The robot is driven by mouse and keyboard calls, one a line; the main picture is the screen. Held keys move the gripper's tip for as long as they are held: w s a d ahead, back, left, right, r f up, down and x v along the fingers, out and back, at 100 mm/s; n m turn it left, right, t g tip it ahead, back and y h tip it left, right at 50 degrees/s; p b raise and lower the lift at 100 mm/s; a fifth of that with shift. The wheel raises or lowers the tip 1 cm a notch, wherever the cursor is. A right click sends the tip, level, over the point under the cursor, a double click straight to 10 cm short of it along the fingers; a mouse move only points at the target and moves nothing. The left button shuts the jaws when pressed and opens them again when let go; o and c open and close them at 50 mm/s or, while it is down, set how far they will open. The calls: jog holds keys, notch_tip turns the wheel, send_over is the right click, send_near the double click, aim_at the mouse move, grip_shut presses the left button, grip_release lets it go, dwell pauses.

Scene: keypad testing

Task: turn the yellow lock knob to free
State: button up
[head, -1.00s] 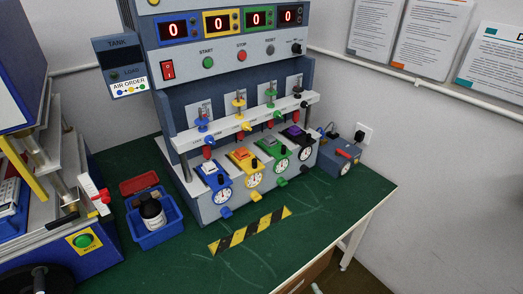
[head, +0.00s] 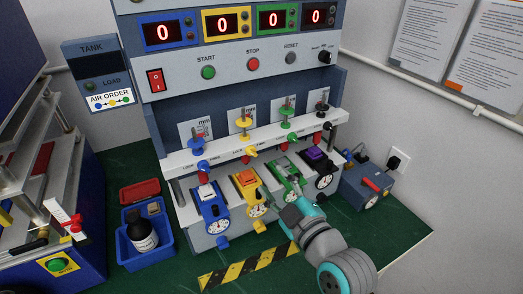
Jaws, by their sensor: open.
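The yellow lock knob (head: 250,152) sits on the front of the white crossbar (head: 222,152), between the blue knob and the green knob. Small lettering beside it is too small to read surely, and its exact angle is hard to tell. My gripper (head: 280,191) reaches in from the lower right, below the crossbar, in front of the yellow and green stations. It is open, with no object seen between its fingers, and apart from the yellow lock knob. It partly hides the green station.
Another yellow knob (head: 259,226) sits low on the yellow station. A blue knob (head: 203,165) and a green knob (head: 284,146) flank the lock knob closely. A blue bin (head: 150,258) with a dark bottle stands left. Striped tape (head: 247,265) lies on the green tabletop in front.

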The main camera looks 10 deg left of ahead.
aim_at(253, 154)
jog(key=x, duration=1)
jog(key=shift+w+a, duration=0.2)
jog(key=shift+w, duration=0.05)
grip_shut()
